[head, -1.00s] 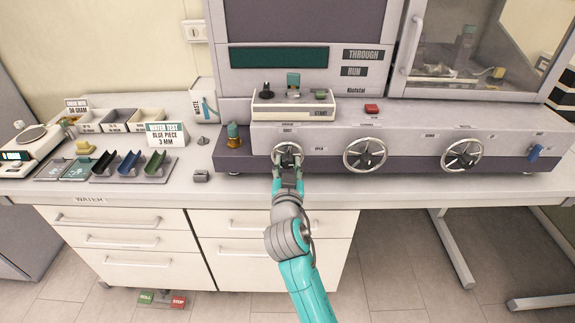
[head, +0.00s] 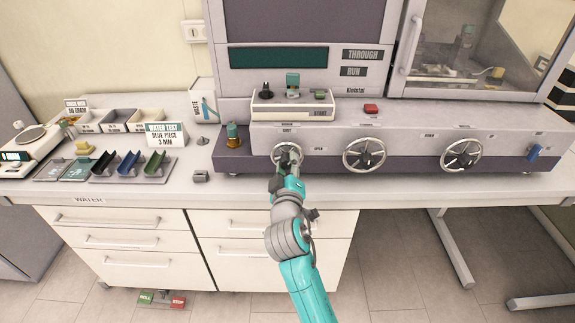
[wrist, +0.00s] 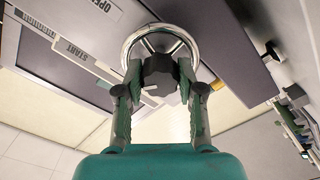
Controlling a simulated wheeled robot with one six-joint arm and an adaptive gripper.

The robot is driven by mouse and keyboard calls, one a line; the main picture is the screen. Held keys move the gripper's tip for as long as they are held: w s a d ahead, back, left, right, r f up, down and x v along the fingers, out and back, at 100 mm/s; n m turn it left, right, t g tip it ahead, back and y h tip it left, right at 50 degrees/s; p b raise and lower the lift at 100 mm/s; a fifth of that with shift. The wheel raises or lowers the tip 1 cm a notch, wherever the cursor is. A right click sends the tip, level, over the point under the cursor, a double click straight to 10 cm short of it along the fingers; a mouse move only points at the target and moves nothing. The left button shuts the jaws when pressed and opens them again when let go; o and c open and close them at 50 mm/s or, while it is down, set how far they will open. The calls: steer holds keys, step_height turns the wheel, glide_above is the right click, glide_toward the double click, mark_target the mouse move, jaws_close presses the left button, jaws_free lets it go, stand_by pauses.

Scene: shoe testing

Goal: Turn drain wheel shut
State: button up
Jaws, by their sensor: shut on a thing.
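The leftmost of three chrome wheels (head: 286,143) sits on the grey front panel, with a dark hub and spokes. Its top label is too small to read for sure; OPEN is printed to its right. My gripper (head: 286,170) is at this wheel from the front and hides its lower part. In the wrist view the wheel's chrome rim (wrist: 160,27) arches around the dark lobed hub (wrist: 160,68). My gripper (wrist: 161,84) is shut on this hub, one finger on each side.
Two similar wheels, middle (head: 365,155) and right (head: 461,155), are along the same panel. A blue lever (head: 535,152) is at its right end. A brass-based green-topped knob (head: 233,135) stands left of the held wheel. Drawers (head: 120,240) are below the counter.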

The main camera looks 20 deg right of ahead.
steer(key=n, duration=0.6)
steer(key=shift+n, duration=0.3)
stand_by(0.4)
steer(key=o, duration=1.1)
steer(key=shift+o, duration=0.2)
steer(key=v, duration=1.2)
